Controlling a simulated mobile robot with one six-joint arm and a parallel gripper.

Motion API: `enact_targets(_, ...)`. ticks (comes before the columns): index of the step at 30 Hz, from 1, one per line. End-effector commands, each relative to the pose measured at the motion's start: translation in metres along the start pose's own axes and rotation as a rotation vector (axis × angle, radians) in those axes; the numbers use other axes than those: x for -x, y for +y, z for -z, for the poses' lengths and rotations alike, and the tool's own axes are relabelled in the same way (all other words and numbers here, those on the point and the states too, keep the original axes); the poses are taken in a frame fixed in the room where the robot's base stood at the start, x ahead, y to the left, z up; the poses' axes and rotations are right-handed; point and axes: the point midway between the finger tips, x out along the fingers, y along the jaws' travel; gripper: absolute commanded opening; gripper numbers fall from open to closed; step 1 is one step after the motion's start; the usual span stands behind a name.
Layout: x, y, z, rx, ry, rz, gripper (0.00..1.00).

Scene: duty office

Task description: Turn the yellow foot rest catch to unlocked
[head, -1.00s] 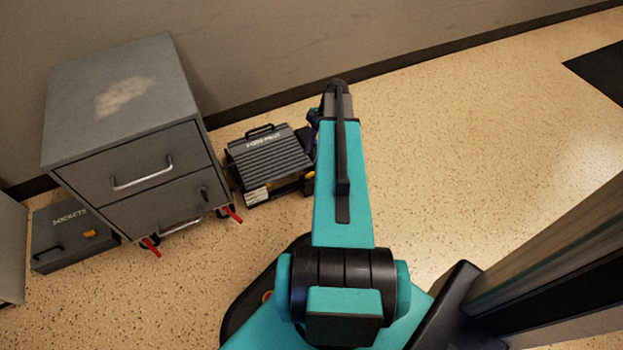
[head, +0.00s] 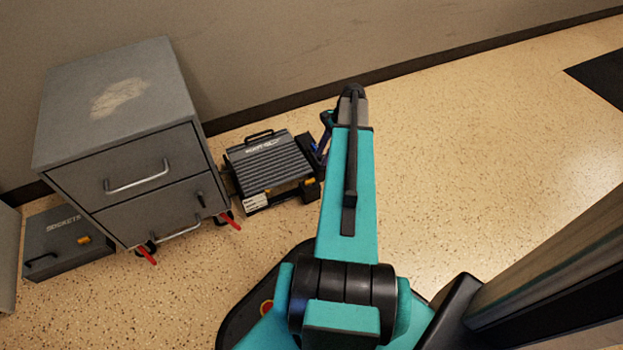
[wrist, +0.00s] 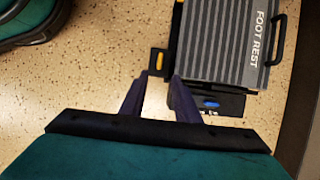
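The grey ribbed foot rest (head: 272,165) stands on the floor beside the cabinet; in the wrist view its lettered top (wrist: 225,40) is at the upper right. The yellow catch (wrist: 158,61) sits on a small black plate at the foot rest's side and shows as a small yellow spot in the head view (head: 309,182). A blue catch (wrist: 211,103) lies on another black part of it. My gripper (wrist: 159,76) is open and empty, its purple fingertips just short of the yellow catch, one toward each side. In the head view my arm largely hides the gripper.
A grey two-drawer cabinet (head: 125,165) with red caster levers (head: 147,256) stands left of the foot rest. A dark case marked SOCKETS (head: 68,250) lies farther left. The wall is behind. The floor to the right (head: 470,170) is clear.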

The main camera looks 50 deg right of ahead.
Motion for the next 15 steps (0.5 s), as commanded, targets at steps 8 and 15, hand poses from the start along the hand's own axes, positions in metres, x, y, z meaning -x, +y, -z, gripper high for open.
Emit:
enact_targets(8,-0.039,0.000,0.001,0.001,-0.001,-0.001,0.29)
enact_targets(15,-0.073,0.001,0.001,0.001,-0.001,-0.001,0.29)
